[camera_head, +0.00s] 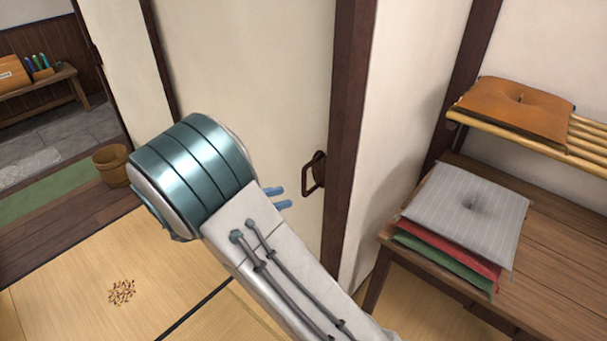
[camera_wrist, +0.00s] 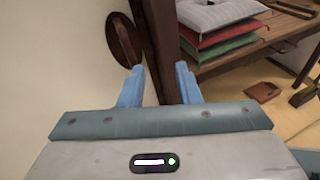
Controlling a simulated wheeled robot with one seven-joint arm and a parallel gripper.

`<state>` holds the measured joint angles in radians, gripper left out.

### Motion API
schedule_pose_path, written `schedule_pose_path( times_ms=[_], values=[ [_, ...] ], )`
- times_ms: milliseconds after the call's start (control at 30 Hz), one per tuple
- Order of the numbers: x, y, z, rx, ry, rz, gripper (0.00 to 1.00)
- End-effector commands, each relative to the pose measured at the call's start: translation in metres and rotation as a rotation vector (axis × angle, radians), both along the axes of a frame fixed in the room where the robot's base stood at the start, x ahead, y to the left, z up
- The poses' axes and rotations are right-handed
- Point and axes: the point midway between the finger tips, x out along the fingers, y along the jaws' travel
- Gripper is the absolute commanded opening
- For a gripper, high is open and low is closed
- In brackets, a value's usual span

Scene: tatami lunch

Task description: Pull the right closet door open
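The closet door (camera_head: 260,80) is a cream panel with a dark wooden edge strip (camera_head: 348,100) on its right side. A dark handle (camera_head: 314,174) with a round plate sits near that strip. In the wrist view the handle (camera_wrist: 124,40) lies ahead, beyond the left fingertip. My gripper (camera_head: 278,197) shows its blue fingertips left of the handle in the head view, apart from it there. In the wrist view my gripper (camera_wrist: 159,72) has its fingers spread with nothing between them. My arm hides the lower door. I cannot tell how far the door stands open.
Right of the door, a wooden bench (camera_head: 560,260) bears stacked cushions (camera_head: 468,205), with an orange cushion (camera_head: 515,108) on a slatted rack (camera_head: 590,135) above. A bucket (camera_head: 112,165) stands at left. Small brown bits (camera_head: 121,291) lie on the otherwise clear tatami (camera_head: 60,275).

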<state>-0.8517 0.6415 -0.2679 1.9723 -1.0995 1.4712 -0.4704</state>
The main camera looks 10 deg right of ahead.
Motion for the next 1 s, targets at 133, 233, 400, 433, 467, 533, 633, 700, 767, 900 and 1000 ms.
schedule_pose_path(
  times_ms=[133, 233, 400, 433, 467, 533, 633, 700, 767, 900, 1000],
  values=[
    [0.014, 0.030, -0.006, -0.142, 0.025, 0.108, 0.30],
    [0.018, 0.039, -0.007, -0.187, 0.029, 0.142, 0.30],
    [0.024, 0.032, -0.006, -0.205, 0.030, 0.151, 0.30],
    [0.026, 0.028, -0.006, -0.204, 0.031, 0.150, 0.30],
    [0.028, 0.023, -0.006, -0.203, 0.032, 0.151, 0.30],
    [0.033, 0.011, -0.006, -0.204, 0.032, 0.149, 0.30],
    [0.042, -0.009, -0.006, -0.202, 0.031, 0.149, 0.30],
    [0.049, -0.023, -0.006, -0.203, 0.032, 0.149, 0.30],
    [0.054, -0.035, -0.006, -0.201, 0.032, 0.148, 0.30],
    [0.065, -0.058, -0.006, -0.202, 0.031, 0.150, 0.30],
    [0.070, -0.070, -0.006, -0.200, 0.031, 0.150, 0.30]
  ],
)
